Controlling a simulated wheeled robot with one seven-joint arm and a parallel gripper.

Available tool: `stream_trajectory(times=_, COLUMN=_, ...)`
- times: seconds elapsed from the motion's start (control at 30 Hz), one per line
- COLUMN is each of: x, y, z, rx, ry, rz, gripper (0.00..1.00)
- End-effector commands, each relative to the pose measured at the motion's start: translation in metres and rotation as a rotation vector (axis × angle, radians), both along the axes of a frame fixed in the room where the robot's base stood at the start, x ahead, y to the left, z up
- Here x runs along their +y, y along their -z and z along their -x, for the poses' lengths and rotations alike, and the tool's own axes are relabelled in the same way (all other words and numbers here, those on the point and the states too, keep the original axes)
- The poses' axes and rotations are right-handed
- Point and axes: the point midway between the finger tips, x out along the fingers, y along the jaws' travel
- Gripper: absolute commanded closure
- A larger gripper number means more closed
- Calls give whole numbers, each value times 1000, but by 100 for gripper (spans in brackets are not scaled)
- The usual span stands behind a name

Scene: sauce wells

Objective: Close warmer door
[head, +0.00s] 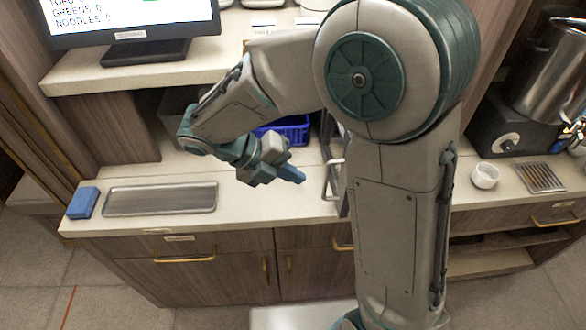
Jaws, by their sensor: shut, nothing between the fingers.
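The warmer door (342,196) shows as a narrow dark-edged panel standing out toward the counter's front edge, seen nearly edge-on, so it looks open. Its pale upright handle (328,180) is on its left side. My arm hides the panel's right side and most of the warmer behind it. My gripper (298,175) is above the counter, to the left of the handle. Its blue fingertips are shut and empty, pointing right and down toward the handle. A small gap shows between the fingertips and the handle.
A blue basket (287,129) stands behind my gripper. A metal tray (161,199) and a blue block (83,203) lie at left on the counter (270,208). A white cup (485,176), a slotted drip plate (540,177) and a steel pot (552,70) are at right.

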Motion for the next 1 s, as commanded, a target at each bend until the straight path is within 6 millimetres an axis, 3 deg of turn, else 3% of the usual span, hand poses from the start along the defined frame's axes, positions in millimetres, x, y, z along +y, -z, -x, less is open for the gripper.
stream_trajectory(times=0.27, x=-46, y=41, z=-1, rx=3, ry=6, rz=1, gripper=100)
stream_trajectory(times=0.5, x=-78, y=42, z=-2, rx=0, ry=6, rz=0, gripper=100)
stream_trajectory(times=1.0, x=-87, y=43, z=-3, rx=-1, ry=3, rz=-1, gripper=100)
